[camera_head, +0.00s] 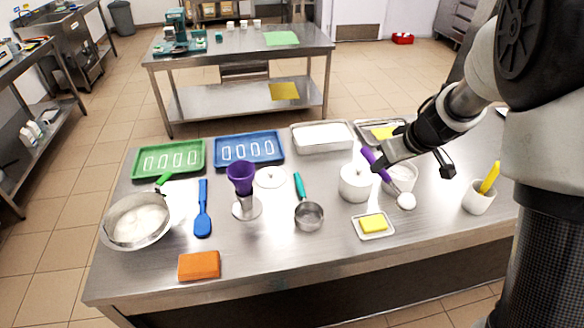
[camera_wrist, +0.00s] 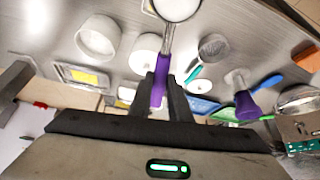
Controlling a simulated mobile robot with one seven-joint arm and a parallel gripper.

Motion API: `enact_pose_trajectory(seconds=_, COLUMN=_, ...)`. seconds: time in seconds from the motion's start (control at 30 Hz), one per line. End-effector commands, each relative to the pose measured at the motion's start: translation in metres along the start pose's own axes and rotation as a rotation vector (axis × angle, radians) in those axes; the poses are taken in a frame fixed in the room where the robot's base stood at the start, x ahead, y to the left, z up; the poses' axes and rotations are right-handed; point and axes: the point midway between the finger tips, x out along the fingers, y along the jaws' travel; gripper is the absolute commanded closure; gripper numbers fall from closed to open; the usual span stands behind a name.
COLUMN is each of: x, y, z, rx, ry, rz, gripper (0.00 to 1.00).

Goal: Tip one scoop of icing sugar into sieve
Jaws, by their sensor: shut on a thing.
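My gripper (camera_head: 384,168) is shut on the purple handle of a scoop (camera_head: 373,158). The scoop's head holds white powder and appears above the table near the front of an open white tub (camera_head: 401,180). In the wrist view the purple handle (camera_wrist: 158,93) is between my fingers, and the white-filled head is at the top edge. A small round steel vessel with a teal handle (camera_head: 309,216), which looks like the sieve, is to the left of the gripper; I cannot make out mesh. It also shows in the wrist view (camera_wrist: 213,47). Inside the tub is partly hidden.
A small dish with a yellow block (camera_head: 373,225) lies in front. The front middle is clear.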

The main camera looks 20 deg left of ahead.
Motion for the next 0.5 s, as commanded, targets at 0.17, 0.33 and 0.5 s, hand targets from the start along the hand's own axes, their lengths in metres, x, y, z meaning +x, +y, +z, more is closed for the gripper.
enact_pose_trajectory(seconds=0.17, x=0.071, y=-0.066, z=-0.058, rx=-0.139, ry=-0.009, rz=-0.082, gripper=1.0)
enact_pose_trajectory(seconds=0.33, x=0.124, y=-0.132, z=-0.091, rx=-0.242, ry=-0.01, rz=-0.148, gripper=1.0)
enact_pose_trajectory(seconds=0.5, x=0.156, y=-0.18, z=-0.106, rx=-0.304, ry=-0.01, rz=-0.192, gripper=1.0)
